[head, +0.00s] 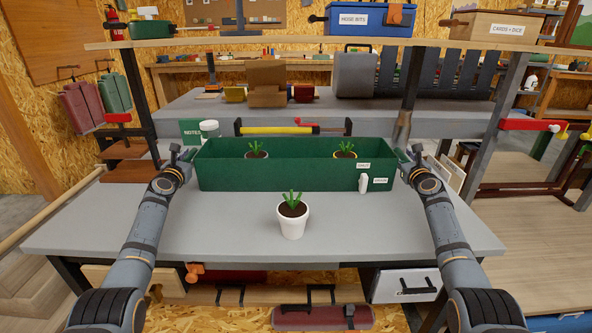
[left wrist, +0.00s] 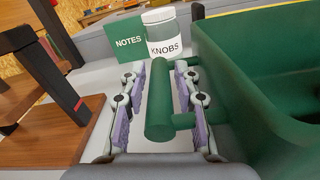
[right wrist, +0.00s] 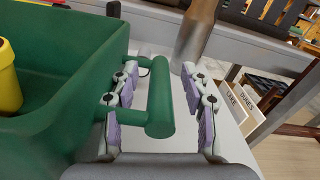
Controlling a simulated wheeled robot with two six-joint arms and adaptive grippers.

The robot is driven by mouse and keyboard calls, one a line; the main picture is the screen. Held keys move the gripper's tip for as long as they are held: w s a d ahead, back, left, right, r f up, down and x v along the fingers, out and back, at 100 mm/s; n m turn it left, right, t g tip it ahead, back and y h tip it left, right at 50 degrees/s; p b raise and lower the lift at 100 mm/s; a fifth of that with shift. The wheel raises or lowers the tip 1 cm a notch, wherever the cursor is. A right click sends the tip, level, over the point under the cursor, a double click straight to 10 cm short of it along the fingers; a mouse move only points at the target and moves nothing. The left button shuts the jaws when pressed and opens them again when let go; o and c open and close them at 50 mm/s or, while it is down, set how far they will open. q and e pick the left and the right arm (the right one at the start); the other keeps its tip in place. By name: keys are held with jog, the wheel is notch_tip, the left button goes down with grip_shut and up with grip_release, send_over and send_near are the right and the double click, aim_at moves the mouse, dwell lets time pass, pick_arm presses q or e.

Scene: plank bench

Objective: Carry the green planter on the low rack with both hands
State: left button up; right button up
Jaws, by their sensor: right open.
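The green planter (head: 280,174) is a long trough standing level on the grey bench top. Two small potted plants, one in a white pot (head: 256,152) and one in a yellow pot (head: 345,151), sit inside it. My left gripper (head: 184,156) is open, its fingers on either side of the planter's left bar handle (left wrist: 162,112). My right gripper (head: 406,157) is open, with its fingers on either side of the right bar handle (right wrist: 160,98). Gaps show between fingers and handles, so neither grips. The planter's underside is hidden.
A white potted plant (head: 292,222) stands in front of the planter. A white bottle (head: 363,183) is close to its front right. A KNOBS jar (left wrist: 163,38) and green NOTES box (left wrist: 118,38) stand behind the left handle. A yellow-handled tool (head: 275,130) lies behind.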

pick_arm(q)
jog(key=shift+c, duration=0.2)
pick_arm(e)
jog(key=shift+c, duration=0.2)
pick_arm(q)
jog(key=c, duration=0.5)
pick_arm(e)
jog(key=c, duration=0.5)
pick_arm(q)
grip_shut()
pick_arm(e)
grip_shut()
